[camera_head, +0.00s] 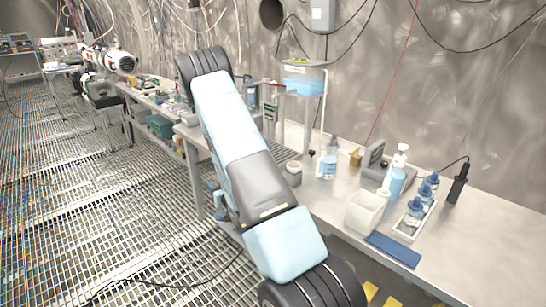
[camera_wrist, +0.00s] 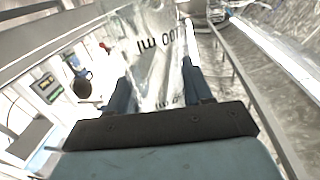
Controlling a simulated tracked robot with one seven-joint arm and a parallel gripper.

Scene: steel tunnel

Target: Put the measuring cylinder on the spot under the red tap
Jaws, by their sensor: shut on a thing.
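A clear measuring cylinder (camera_wrist: 160,62) with black "100 ml" marking fills the middle of the wrist view. My gripper (camera_wrist: 160,92) is shut on it, with one blue finger on each side. The marking appears upside down and the cylinder's far end is cut off by the picture edge. In the head view my arm stands in front of the bench and I cannot make out the gripper clearly. A raised stand holds a clear tank of blue liquid (camera_head: 303,86) behind my arm.
The bench's right part holds a blue-liquid bottle (camera_head: 328,163), a white open box (camera_head: 365,211), a wash bottle (camera_head: 397,175), a tray of blue-capped bottles (camera_head: 411,228) and a dark blue pad (camera_head: 393,249). Bare bench top shows at the front, left of the white box. The left floor is open grating.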

